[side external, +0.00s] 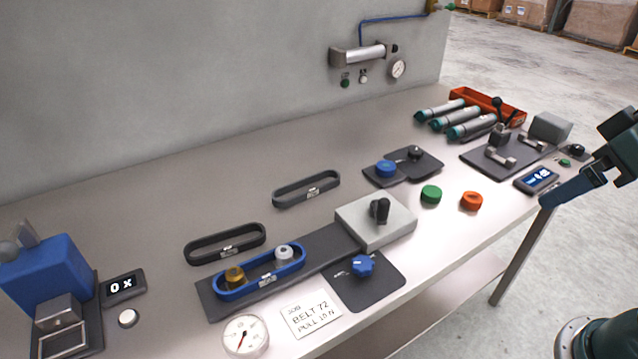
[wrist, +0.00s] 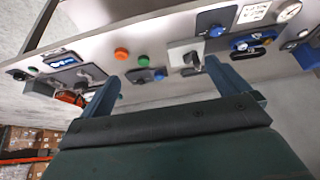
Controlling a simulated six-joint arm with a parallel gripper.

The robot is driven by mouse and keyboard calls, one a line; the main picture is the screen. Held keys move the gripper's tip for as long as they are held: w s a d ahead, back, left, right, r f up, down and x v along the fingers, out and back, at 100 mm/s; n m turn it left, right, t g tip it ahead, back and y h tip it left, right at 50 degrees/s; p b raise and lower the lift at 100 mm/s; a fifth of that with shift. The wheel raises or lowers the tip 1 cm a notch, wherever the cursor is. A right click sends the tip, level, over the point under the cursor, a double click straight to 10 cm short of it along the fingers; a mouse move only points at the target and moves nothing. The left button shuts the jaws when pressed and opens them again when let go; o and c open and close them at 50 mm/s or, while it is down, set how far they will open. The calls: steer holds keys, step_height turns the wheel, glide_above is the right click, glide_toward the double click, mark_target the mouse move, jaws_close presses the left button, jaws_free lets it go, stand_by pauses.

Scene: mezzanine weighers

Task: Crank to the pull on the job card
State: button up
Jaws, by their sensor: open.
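A blue belt (side external: 260,272) runs around a brass pulley (side external: 235,275) and a silver pulley (side external: 284,252) on a dark plate. A grey block (side external: 365,228) bears a black crank handle (side external: 380,209). A blue lobed knob (side external: 362,265) sits on a dark pad in front. My gripper (wrist: 163,85) is open and empty, off the right front edge, apart from all of these.
Two dark spare belts (side external: 225,243) (side external: 307,188) lie behind. Green (side external: 431,194) and orange (side external: 471,201) caps stand right of the crank block. An orange tray (side external: 488,104), teal-ended cylinders and a clamp plate crowd the far right. A blue machine (side external: 48,272) stands left.

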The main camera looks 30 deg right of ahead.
steer(key=shift+s, duration=0.1)
steer(key=c, duration=0.6)
steer(key=shift+w+r, duration=0.15)
steer(key=shift+w, duration=0.2)
steer(key=c, duration=0.6)
steer(key=n+g, duration=0.6)
steer(key=n, duration=0.9)
glide_above(385, 200)
step_height(385, 200, down, 4)
steer(key=shift+a+f, duration=0.1)
steer(key=shift+f, duration=0.05)
steer(key=shift+c, duration=0.2)
steer(key=shift+f, duration=0.1)
step_height(385, 200, down, 14)
steer(key=shift+r, duration=0.2)
